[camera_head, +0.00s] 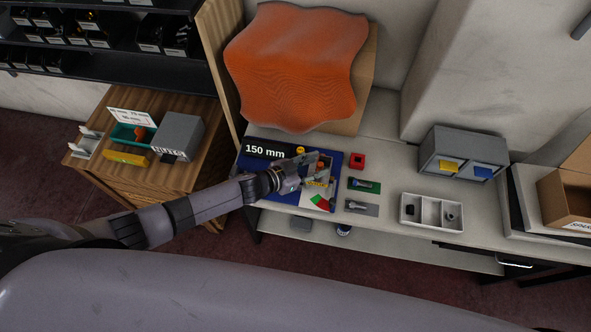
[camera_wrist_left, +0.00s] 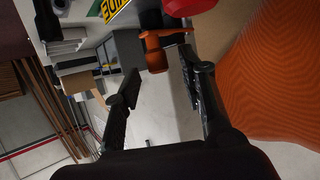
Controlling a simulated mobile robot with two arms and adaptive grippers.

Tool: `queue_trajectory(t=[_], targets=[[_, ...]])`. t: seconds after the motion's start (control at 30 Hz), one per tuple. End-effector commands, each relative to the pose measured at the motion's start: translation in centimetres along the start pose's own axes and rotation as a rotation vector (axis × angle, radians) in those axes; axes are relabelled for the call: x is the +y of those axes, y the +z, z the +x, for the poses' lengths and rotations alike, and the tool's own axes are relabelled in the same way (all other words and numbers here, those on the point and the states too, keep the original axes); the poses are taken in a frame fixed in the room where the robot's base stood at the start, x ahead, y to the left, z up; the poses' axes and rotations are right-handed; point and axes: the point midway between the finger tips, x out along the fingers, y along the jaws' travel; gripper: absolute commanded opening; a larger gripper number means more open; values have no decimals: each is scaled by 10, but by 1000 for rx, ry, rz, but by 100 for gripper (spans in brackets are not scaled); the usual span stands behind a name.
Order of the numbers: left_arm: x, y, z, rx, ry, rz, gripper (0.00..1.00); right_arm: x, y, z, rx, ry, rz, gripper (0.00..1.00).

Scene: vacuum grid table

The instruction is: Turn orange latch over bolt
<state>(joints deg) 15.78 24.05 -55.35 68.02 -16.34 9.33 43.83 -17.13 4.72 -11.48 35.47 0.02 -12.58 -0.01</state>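The orange latch (camera_wrist_left: 155,52) shows in the left wrist view as a small orange piece just beyond the fingertips. In the head view a small orange part (camera_head: 320,167) sits on the blue panel (camera_head: 250,190), partly behind the gripper. My left gripper (camera_head: 316,170) is over the panel; in the left wrist view (camera_wrist_left: 160,67) its two fingers are spread, with nothing between them. I cannot tell whether a finger touches the latch. A dark bar lies beside the latch in the wrist view; I cannot tell whether it is the bolt. My right gripper is not in view.
A red block (camera_head: 357,160), a green plate (camera_head: 364,185) and a grey plate (camera_head: 361,208) lie right of the panel. A white divided tray (camera_head: 431,225) and a grey bin unit (camera_head: 436,150) stand further right. A large orange wavy object (camera_head: 295,65) rises behind the panel.

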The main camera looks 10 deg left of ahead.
Motion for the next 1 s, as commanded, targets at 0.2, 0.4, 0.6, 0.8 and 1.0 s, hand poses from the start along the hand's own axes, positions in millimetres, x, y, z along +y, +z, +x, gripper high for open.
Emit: queue_trajectory(t=[0.2, 0.4, 0.6, 0.8, 1.0], targets=[[0, 2, -45, -4, 0, 1, 38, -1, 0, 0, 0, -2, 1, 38], [0, 1, -80, -3, -1, -1, 38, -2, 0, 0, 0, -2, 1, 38], [0, 0, -95, -1, 0, 0, 38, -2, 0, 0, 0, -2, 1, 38], [0, 0, -97, -1, 0, 0, 38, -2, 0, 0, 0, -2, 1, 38], [0, 0, -96, -1, 0, 0, 38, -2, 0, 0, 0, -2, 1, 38]])
